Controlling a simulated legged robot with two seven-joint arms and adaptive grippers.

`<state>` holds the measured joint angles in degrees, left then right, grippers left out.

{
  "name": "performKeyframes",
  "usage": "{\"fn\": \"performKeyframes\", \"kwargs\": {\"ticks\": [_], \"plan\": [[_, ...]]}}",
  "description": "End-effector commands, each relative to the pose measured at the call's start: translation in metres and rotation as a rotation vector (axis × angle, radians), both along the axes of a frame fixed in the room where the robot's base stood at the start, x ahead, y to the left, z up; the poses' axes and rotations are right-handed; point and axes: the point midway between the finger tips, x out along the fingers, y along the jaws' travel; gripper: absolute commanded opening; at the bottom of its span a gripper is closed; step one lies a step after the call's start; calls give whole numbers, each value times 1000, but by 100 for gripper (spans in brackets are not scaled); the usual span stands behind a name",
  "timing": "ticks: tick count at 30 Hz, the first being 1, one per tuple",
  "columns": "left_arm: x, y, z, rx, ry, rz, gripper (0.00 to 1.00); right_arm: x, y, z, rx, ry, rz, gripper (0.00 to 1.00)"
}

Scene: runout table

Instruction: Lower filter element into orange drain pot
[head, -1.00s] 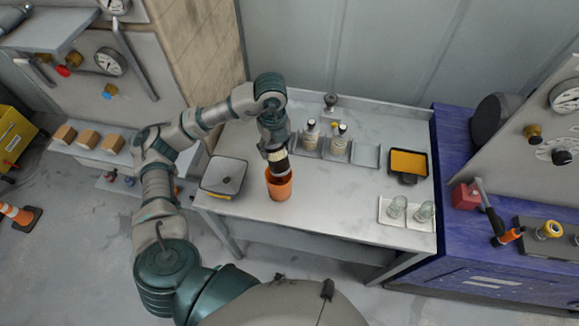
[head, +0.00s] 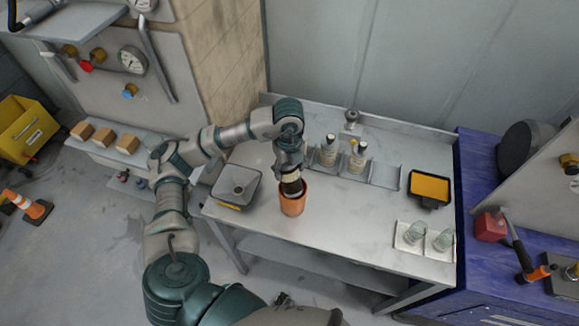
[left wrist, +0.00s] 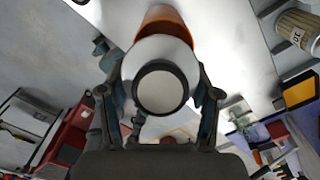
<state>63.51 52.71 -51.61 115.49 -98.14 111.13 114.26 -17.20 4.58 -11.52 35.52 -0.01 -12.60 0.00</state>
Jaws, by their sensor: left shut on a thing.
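The orange drain pot (head: 293,205) stands on the front left part of the light table. My left gripper (head: 289,169) is above it, pointing down and shut on the filter element (head: 291,184). The filter element has a pale band and a dark lower part, and its lower end is at or inside the pot's mouth; how deep is hidden. In the left wrist view the filter element's round end (left wrist: 160,90) shows between the two fingers, with part of the orange pot (left wrist: 164,19) behind it. My right gripper is not in view.
A grey square tray (head: 237,188) lies left of the pot. Bottles (head: 328,152) stand in a rack behind it. A black tray with orange contents (head: 430,188) and glass jars (head: 415,233) are at the right. The table (head: 345,225) right of the pot is clear.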

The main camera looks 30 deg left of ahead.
Motion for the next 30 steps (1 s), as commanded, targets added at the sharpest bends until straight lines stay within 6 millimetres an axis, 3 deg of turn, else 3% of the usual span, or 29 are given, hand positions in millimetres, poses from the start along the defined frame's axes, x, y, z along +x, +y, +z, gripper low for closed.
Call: {"fn": "performKeyframes", "kwargs": {"ticks": [1,4,16,30], "plan": [[0,0,0,0,0,1,70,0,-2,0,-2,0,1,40],[0,0,0,-1,1,1,92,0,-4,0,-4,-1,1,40],[1,-1,6,1,-1,0,92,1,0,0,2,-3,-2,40],[2,5,94,-2,-3,2,92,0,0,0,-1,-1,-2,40]]}}
